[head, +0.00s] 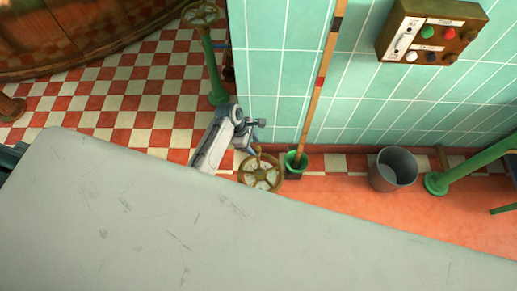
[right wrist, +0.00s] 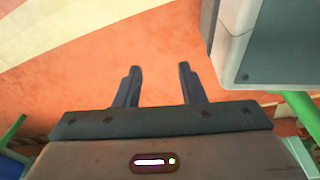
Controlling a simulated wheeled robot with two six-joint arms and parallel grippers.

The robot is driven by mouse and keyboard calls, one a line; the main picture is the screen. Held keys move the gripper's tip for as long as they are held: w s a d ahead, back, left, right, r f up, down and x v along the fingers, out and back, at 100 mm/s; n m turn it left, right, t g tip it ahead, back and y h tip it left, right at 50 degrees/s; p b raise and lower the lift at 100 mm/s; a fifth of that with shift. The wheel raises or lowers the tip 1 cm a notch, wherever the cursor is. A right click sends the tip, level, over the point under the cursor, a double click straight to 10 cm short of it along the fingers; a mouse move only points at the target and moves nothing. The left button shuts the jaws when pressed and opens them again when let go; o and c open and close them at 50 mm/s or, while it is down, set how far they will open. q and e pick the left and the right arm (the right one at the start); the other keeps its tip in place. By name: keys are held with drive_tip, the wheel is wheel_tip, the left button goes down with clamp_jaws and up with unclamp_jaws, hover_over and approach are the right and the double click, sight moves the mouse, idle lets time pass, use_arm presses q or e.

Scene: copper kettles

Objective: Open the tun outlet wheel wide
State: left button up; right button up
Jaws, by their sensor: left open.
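A brass spoked handwheel (head: 260,181) sits low beside the tiled wall in the head view. Its lower edge is hidden by a broad pale surface in the foreground. My left gripper (head: 258,138) is open just above this wheel in the picture; I cannot tell whether a finger touches it. A second brass handwheel (head: 202,14) tops a green post near a wooden tun (head: 85,35). The frames do not label which wheel is the tun outlet. My right gripper (right wrist: 158,70) is open and empty over orange floor in the right wrist view.
A wooden pole stands in a green pot (head: 296,161) right of the low wheel. A grey bucket (head: 394,169) stands farther right, near a green pipe (head: 470,168). A control box (head: 432,30) hangs on the wall. Red and white floor (head: 110,100) is clear at left.

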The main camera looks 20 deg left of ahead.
sight(256, 148)
use_arm(q)
drive_tip(key=shift+b+x, duration=0.3)
drive_tip(key=shift+x, duration=2.1)
use_arm(e)
drive_tip(key=shift+w+a+r, duration=0.1)
drive_tip(key=shift+w+r, duration=0.7)
drive_tip(key=shift+w, duration=0.1)
use_arm(q)
clamp_jaws()
